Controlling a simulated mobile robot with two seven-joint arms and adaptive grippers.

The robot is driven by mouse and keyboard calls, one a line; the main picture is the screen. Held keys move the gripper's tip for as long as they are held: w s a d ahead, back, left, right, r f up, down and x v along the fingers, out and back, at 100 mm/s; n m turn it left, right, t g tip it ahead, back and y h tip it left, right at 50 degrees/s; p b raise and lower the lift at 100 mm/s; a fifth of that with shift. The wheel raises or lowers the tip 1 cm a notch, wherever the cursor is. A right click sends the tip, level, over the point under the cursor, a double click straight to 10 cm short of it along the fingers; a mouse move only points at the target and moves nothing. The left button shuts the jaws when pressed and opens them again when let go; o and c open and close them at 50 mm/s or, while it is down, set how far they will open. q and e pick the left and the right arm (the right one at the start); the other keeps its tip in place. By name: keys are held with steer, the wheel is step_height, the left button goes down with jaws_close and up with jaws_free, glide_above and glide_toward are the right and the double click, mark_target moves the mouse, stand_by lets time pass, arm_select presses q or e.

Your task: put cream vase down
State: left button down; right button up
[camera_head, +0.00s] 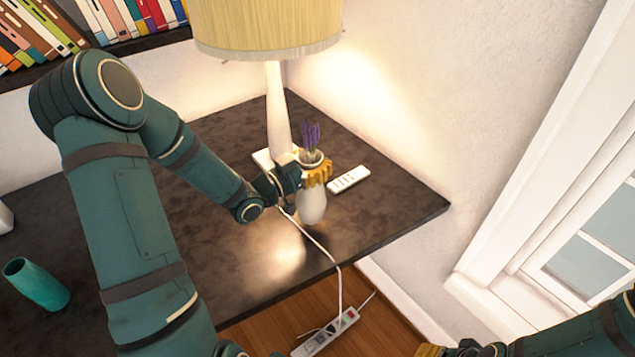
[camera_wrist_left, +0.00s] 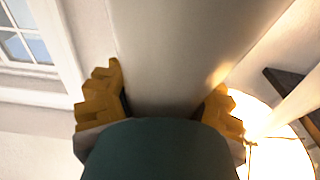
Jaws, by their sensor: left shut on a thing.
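The cream vase (camera_head: 313,206) is upright with purple flowers (camera_head: 311,136) in its neck. My left gripper (camera_head: 318,176) is shut on it just below the rim. The vase's base shows against the dark table (camera_head: 385,218) near its front right part; I cannot tell whether it touches. In the left wrist view the pale vase (camera_wrist_left: 185,50) fills the space between the yellow fingers of the left gripper (camera_wrist_left: 164,98). My right gripper (camera_head: 455,350) shows only in part at the bottom edge, and its fingers are cut off.
A lamp (camera_head: 277,105) stands behind the vase, and a white remote (camera_head: 348,179) lies just right of it. A white cord (camera_head: 318,243) runs over the table's front edge to a power strip (camera_head: 327,334). A teal cup (camera_head: 38,284) is at left. The table's right corner is clear.

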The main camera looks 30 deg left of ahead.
arm_select(q)
steer(key=shift+f+b, duration=0.35)
steer(key=shift+f, duration=1.8)
steer(key=shift+f, duration=0.2)
steer(key=shift+c, duration=2.3)
jaws_free()
steer(key=shift+r, duration=0.1)
steer(key=shift+r, duration=0.2)
steer(key=v, duration=1.2)
steer(key=shift+f, duration=0.15)
